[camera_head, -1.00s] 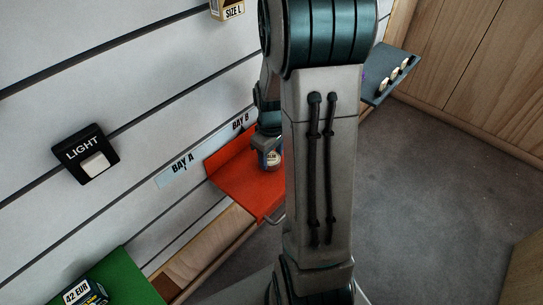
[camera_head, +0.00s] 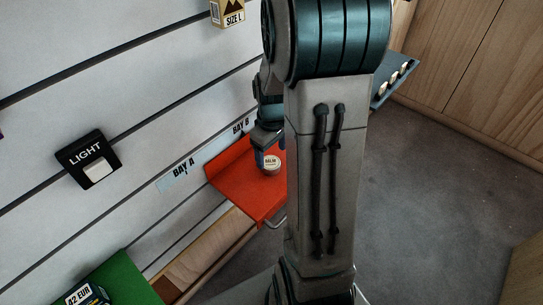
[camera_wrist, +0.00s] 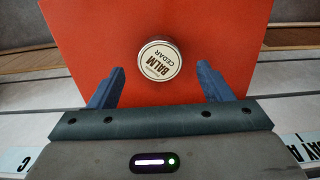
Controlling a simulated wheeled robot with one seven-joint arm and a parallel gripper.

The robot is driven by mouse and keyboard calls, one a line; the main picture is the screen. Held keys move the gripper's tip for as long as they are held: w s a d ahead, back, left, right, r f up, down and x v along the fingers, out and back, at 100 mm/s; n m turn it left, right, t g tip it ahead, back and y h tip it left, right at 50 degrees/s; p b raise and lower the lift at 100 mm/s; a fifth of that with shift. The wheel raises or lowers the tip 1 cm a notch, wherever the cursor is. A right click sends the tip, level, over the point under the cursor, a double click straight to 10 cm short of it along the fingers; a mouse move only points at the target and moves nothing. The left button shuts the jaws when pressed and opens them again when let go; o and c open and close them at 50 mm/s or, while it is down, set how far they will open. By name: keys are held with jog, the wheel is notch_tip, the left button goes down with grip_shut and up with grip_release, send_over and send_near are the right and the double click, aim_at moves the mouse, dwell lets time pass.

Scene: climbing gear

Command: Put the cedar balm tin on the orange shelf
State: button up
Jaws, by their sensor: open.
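The cedar balm tin (camera_head: 271,163) is a small round tin with a pale lid, standing upright on the orange shelf (camera_head: 238,188). In the wrist view the tin (camera_wrist: 160,60) shows its lid reading "BALM CEDAR", with bare orange shelf (camera_wrist: 90,30) around it. My gripper (camera_wrist: 160,78) is open, its two blue fingers apart on either side and slightly short of the tin, with visible gaps. In the head view my gripper (camera_head: 264,150) is beside the tin at the shelf and partly hidden behind my arm.
A green shelf (camera_head: 125,280) with a boxed item (camera_head: 88,296) is at lower left. A black light switch (camera_head: 88,158) is on the slatted wall. A grey-blue shelf (camera_head: 391,82) with small pale items is at upper right. My arm hides the orange shelf's right side.

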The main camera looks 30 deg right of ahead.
aim_at(271, 163)
notch_tip(271, 163, up, 8)
jog(key=r+p, duration=0.1)
jog(key=p, duration=0.1)
jog(key=s+a+r+m+t, duration=0.1)
jog(key=s+a+r+m, duration=0.2)
jog(key=s+a, duration=0.8)
jog(key=shift+s+a+r+m+t, duration=0.3)
jog(key=shift+s+m+t, duration=0.1)
jog(key=shift+s+m, duration=0.25)
